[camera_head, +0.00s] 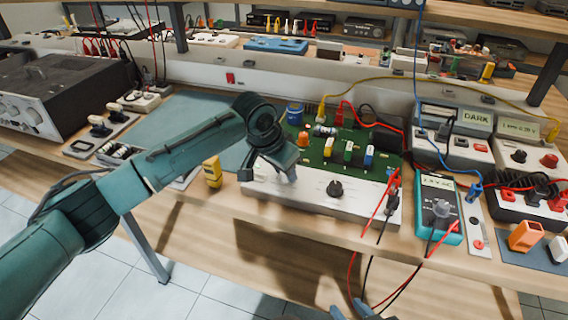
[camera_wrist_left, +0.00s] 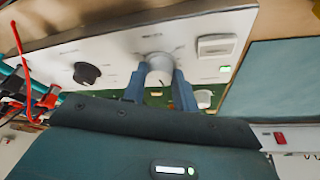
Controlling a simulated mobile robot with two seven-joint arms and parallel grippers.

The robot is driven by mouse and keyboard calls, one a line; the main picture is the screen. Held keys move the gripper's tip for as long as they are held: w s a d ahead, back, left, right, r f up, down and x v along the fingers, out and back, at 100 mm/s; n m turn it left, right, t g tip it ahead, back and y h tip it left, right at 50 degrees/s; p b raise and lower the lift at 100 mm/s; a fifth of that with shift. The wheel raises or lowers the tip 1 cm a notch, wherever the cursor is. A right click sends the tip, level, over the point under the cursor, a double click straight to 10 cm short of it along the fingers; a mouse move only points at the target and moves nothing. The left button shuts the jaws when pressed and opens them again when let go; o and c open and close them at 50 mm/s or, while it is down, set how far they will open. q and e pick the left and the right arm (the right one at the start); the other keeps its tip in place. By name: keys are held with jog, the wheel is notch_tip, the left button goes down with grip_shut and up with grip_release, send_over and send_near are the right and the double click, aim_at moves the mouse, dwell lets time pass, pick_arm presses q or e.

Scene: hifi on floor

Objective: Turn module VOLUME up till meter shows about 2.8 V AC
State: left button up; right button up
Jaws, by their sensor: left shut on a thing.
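The amplifier module (camera_head: 310,197) has a green circuit board and a white front panel with a black knob (camera_head: 335,188). My left gripper (camera_head: 288,175) is at the left part of this panel. In the left wrist view its two blue fingers (camera_wrist_left: 160,88) are shut on a pale round knob (camera_wrist_left: 159,68); the black knob (camera_wrist_left: 87,73) sits apart on the same panel. The panel print is too blurred to read. The teal multimeter (camera_head: 440,207) stands right of the module; its lit display (camera_head: 437,183) is too small to read surely. My right gripper (camera_head: 348,309) shows only its fingertips, apart, at the bottom edge.
Red and black leads hang from the module's right end over the bench edge. A yellow block (camera_head: 212,172) stands left of the module. Displays (camera_head: 478,118), an orange block (camera_head: 525,236) and more leads crowd the right. A bare green mat (camera_head: 180,125) lies behind my left arm.

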pick_arm(q)
jog(key=o, duration=1)
jog(key=shift+c, duration=0.2)
jog(key=shift+r, duration=0.1)
jog(key=v, duration=1.3)
jog(key=shift+p, duration=0.35)
jog(key=shift+s+a, duration=0.1)
